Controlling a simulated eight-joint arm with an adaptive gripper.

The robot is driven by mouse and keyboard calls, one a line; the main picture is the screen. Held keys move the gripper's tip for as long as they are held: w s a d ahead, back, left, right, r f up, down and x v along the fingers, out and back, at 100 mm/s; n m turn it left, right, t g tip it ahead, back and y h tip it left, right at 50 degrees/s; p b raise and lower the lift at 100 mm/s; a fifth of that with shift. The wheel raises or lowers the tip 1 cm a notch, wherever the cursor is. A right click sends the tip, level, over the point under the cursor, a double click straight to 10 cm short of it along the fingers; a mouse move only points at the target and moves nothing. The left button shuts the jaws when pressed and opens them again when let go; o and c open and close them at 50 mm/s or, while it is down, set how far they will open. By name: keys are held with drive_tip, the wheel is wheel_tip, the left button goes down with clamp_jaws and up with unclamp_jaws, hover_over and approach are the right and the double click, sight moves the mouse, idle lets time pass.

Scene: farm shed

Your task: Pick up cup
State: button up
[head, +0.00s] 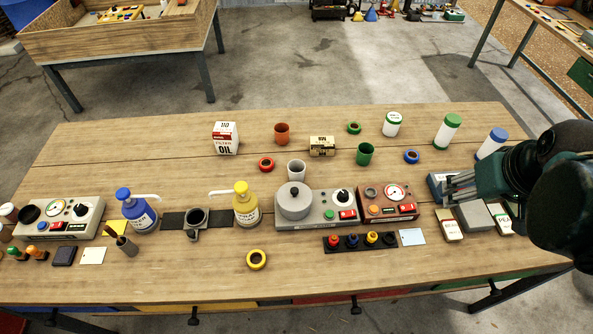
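Several cup-like things stand on the wooden table (120,275). A terracotta cup (282,133) is upright at the back middle. A pale grey cup (297,170) is in front of it, just behind a grey machine. A green cup (365,154) is to the right. A dark grey mug-like vessel (195,222) sits on a dark mat between the blue and yellow pump bottles. My gripper (447,190) comes in from the right edge, over the table's right part, away from all of these. Its fingers overlap in this view, so its opening is unclear.
A blue pump bottle (137,212) and a yellow pump bottle (246,206) flank the mug-like vessel. The grey machine (315,207) and a red-brown gauge box (388,204) stand at middle right. Lidded jars (447,131) stand at back right.

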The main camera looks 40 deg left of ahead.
drive_tip(key=w+a+n+g+p, duration=0.15)
drive_tip(key=a+n, duration=0.25)
drive_tip(key=a, duration=0.8)
drive_tip(key=n+g+p, duration=0.3)
drive_tip(key=n+p, duration=0.4)
drive_tip(key=n, duration=0.2)
approach(296, 169)
drive_tip(key=s, duration=0.1)
drive_tip(key=shift+s+d+r+h, duration=0.2)
drive_tip(key=shift+d+r+h, duration=0.1)
drive_tip(key=shift+r, duration=0.1)
drive_tip(key=shift+f, duration=0.15)
drive_tip(key=shift+a+f, duration=0.2)
drive_tip(key=shift+f, duration=0.95)
drive_tip(key=shift+s+a+f, duration=0.15)
drive_tip(key=shift+f, duration=2.45)
